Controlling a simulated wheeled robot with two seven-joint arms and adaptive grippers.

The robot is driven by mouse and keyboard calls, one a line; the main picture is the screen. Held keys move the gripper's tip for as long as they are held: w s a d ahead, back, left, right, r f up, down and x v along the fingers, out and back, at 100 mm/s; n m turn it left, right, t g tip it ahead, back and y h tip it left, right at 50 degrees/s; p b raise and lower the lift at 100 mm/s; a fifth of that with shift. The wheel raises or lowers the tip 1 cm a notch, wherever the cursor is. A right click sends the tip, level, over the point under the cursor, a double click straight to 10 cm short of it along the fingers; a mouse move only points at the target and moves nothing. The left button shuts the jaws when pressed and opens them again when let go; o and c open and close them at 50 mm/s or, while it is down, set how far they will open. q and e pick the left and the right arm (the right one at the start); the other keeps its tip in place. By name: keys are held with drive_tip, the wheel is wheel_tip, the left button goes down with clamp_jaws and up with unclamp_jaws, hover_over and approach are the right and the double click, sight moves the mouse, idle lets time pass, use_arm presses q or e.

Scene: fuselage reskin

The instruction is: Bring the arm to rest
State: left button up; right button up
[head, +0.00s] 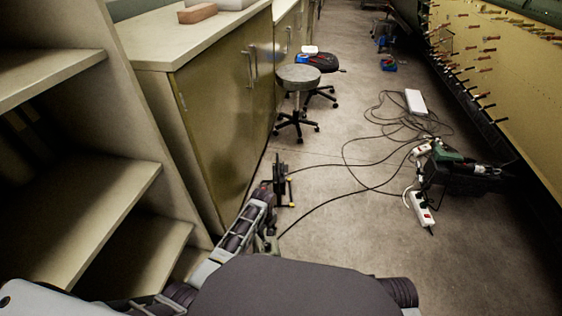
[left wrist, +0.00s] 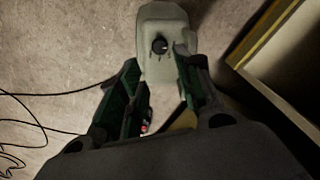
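My left arm (head: 240,231) comes in from the lower left in the head view and reaches down beside the olive cabinet. Its gripper is hard to make out there. In the left wrist view the left gripper (left wrist: 156,58) has its two green-lined fingers apart, with a gap between them. A grey rounded body with a dark knob (left wrist: 160,46) shows just beyond the fingertips; I cannot tell what it is or whether they touch it. My right gripper is outside both views.
The olive cabinet (head: 222,110) and open shelves (head: 105,215) stand close on the left. A round stool (head: 298,78) is ahead. Cables, a white power strip (head: 421,209) and a green power tool (head: 449,156) lie at right. Bare floor (head: 345,235) lies between.

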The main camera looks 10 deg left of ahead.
use_arm(q)
drive_tip(key=shift+s+a+r, duration=0.1)
drive_tip(key=shift+s, duration=0.05)
